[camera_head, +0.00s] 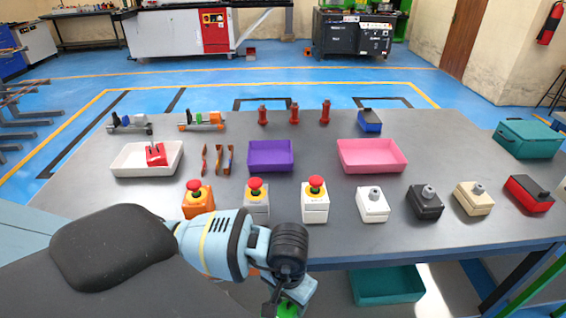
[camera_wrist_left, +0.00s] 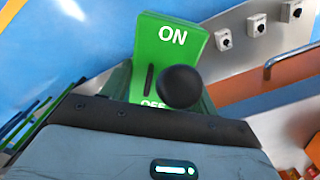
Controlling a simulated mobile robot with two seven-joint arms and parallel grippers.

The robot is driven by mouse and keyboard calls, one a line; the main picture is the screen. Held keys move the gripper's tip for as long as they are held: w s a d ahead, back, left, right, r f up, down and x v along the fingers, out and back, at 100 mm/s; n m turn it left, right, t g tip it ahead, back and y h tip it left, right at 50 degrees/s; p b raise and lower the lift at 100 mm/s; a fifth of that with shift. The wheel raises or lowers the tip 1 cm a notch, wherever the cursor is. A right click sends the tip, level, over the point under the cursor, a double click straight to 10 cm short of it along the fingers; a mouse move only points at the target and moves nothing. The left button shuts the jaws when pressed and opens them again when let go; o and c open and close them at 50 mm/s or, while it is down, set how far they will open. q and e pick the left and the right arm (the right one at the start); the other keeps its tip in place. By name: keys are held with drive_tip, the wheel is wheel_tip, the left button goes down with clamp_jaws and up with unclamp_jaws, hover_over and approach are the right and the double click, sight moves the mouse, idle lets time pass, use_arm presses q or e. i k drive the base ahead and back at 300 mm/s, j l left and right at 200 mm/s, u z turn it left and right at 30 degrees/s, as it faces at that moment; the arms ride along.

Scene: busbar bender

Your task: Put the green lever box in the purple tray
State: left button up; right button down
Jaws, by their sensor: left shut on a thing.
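The green lever box (camera_wrist_left: 170,45) fills the upper middle of the left wrist view, with white ON and OFF lettering, a dark slot and a black round knob. My left gripper (camera_head: 290,296) is shut on it, low in the head view, in front of the table's near edge. Only a small green part of the box (camera_head: 287,309) shows there, at the bottom edge of the picture. The purple tray (camera_head: 271,167) sits in the middle of the table, empty, well beyond the gripper. My right gripper is not in view.
Between gripper and tray stand emergency-stop boxes: orange (camera_head: 197,203), grey (camera_head: 257,206) and white (camera_head: 315,207). A white tray (camera_head: 130,172) holding a red thing and an empty pink tray (camera_head: 372,167) flank the purple one. Several knob boxes line the right front.

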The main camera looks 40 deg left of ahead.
sight(271, 159)
drive_tip(key=i+l, duration=0.15)
drive_tip(key=l, duration=0.2)
drive_tip(key=i+l, duration=0.2)
drive_tip(key=l, duration=0.15)
drive_tip(key=i+l, duration=0.15)
drive_tip(key=l, duration=0.2)
drive_tip(key=i+l+u, duration=0.1)
drive_tip(key=l, duration=0.3)
drive_tip(key=i, duration=0.05)
